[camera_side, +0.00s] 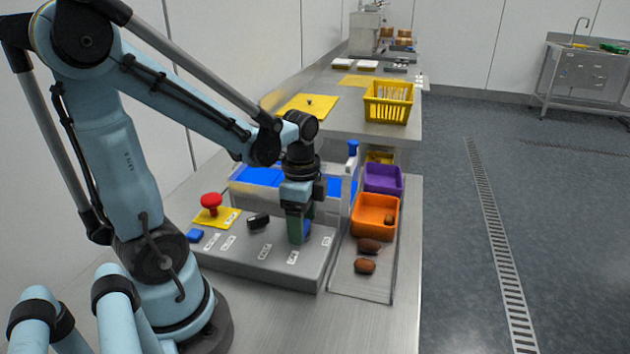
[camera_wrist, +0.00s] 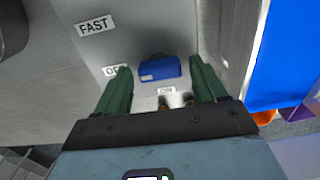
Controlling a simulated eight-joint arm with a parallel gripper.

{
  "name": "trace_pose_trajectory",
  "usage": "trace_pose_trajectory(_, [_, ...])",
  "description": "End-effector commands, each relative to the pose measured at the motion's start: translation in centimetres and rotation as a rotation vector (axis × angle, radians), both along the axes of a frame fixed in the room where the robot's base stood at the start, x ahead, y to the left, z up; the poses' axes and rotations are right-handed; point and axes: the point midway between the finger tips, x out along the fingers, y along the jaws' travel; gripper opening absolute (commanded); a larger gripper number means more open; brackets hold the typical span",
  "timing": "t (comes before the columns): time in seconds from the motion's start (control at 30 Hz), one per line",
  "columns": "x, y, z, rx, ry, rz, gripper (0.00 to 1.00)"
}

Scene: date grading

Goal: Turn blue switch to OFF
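The blue switch (camera_wrist: 160,69) is a small blue knob on the grey control panel (camera_side: 235,262). In the wrist view it lies between my gripper's (camera_wrist: 161,72) two green fingers, with a gap on each side. My gripper (camera_side: 298,238) is open and low over the panel's right part in the side view, where its fingers largely hide the switch. A partly covered label starting "OF" (camera_wrist: 114,71) lies by the left finger. Another small label (camera_wrist: 166,90) lies below the switch, too small to read surely.
A clear-sided blue conveyor (camera_side: 262,176) runs behind. Orange (camera_side: 375,229) and purple bins (camera_side: 384,180) and brown dates (camera_side: 365,267) are right.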

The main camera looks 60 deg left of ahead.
Motion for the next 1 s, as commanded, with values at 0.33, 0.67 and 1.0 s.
trace_pose_trajectory(0.33, [0.0,0.0,0.1,0.0,0.001,0.001,0.77])
trace_pose_trajectory(0.67, [-0.1,0.0,2.8,0.0,0.001,0.001,0.77])
trace_pose_trajectory(1.0, [-0.1,0.0,7.6,0.0,0.001,0.001,0.77])
